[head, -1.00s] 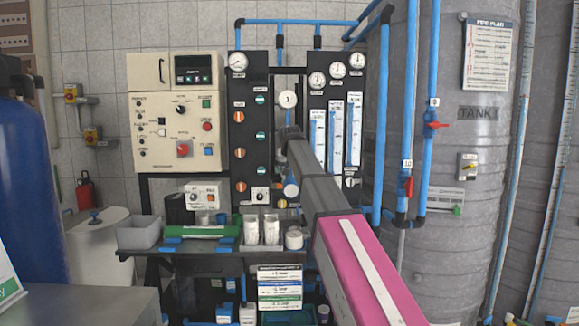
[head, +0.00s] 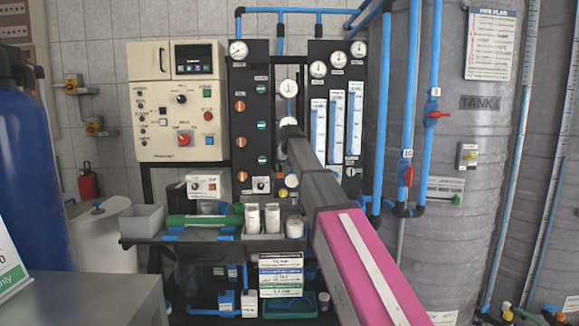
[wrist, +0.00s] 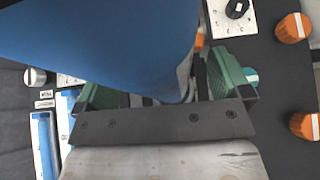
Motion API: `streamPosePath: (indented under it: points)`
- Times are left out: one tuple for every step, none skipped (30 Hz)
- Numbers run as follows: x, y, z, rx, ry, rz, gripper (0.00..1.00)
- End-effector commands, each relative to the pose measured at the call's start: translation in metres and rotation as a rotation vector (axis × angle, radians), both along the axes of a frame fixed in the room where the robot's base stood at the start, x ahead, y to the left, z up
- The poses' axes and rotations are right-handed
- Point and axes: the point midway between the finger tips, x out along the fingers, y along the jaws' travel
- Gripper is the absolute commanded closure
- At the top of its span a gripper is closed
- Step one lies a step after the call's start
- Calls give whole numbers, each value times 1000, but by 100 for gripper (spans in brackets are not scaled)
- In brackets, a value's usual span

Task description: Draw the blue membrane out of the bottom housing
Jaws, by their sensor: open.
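A large smooth blue cylinder (wrist: 110,40) fills the upper left of the wrist view. It looks like the membrane, but I cannot be sure. My gripper (wrist: 160,88) has two green pads set wide apart, one on each side of the cylinder's lower end. It is open, and I cannot tell whether a pad touches the cylinder. In the head view my arm reaches to the middle of the rack and hides the gripper. A green horizontal tube (head: 205,220) lies on the rack shelf at left. I cannot identify the bottom housing.
Black panels with orange knobs (wrist: 293,28) and a white dial box (wrist: 232,12) are close to the gripper. In the head view are a control cabinet (head: 180,100), white bottles (head: 252,218), a grey bin (head: 141,219), and blue pipes (head: 411,110) before a grey tank (head: 465,200).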

Motion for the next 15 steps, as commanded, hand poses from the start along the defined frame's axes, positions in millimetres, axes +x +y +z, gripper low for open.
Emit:
streamPosePath:
  points:
    - [6,-4,-9,-14,-11,1,4]
    - [6,-4,-9,-14,-11,1,4]
    - [6,-4,-10,-15,-11,2,4]
    - [6,-4,-10,-15,-11,2,7]
    - [6,-4,-10,-15,-11,2,17]
    - [6,-4,-10,-15,-11,2,30]
    - [6,-4,-10,-15,-11,2,40]
    - [6,-4,-10,-15,-11,2,50]
    - [6,-4,-10,-15,-11,3,63]
    - [6,-4,-9,-15,-11,3,65]
    - [6,-4,-9,-15,-11,3,65]
    - [6,-4,-9,-15,-11,3,65]
    - [6,-4,-9,-15,-11,3,65]
    - [7,-4,-9,-15,-13,3,65]
    - [7,-4,-9,-15,-13,3,69]
